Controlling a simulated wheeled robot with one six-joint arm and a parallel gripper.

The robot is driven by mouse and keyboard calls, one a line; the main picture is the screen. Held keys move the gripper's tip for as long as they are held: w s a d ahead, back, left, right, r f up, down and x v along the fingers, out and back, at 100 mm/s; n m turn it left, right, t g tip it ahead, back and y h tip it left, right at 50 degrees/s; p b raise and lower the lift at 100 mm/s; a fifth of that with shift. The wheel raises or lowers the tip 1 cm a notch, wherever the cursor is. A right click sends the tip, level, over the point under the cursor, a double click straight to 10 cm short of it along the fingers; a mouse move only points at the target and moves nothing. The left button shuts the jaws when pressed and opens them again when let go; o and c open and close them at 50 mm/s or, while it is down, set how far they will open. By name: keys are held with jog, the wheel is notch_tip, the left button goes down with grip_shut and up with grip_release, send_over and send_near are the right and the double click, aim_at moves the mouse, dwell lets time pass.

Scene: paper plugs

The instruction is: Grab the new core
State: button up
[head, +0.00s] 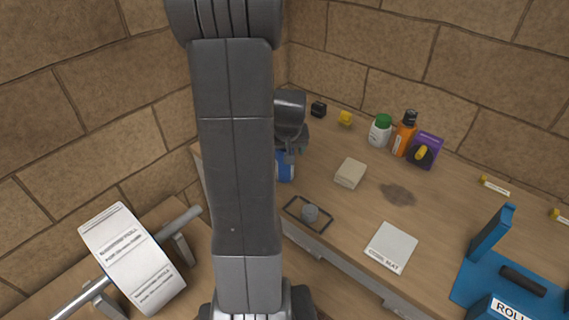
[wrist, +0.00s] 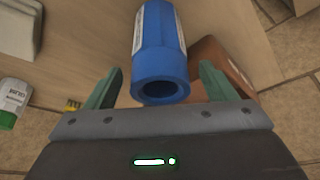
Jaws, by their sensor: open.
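The new core appears to be the blue hollow cylinder (wrist: 160,50) in the wrist view, with a pale label along its side and its open end facing me. In the head view a blue piece (head: 284,166) shows just below my gripper (head: 291,148), partly hidden by my arm. In the wrist view my gripper (wrist: 159,84) is open, its two green fingers on either side of the core's near end. There are visible gaps between each finger and the core, so it is not gripped.
A paper roll (head: 132,258) sits on a metal bar at lower left. A white core mat (head: 391,248), a beige block (head: 350,173), a dark frame (head: 290,209) and bottles (head: 403,134) are on the bench. A blue stand (head: 490,236) is at right. A brown object (wrist: 212,62) lies beside the core.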

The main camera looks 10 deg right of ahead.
jog(key=shift+x, duration=1.2)
jog(key=c, duration=1.1)
jog(key=shift+r, duration=0.1)
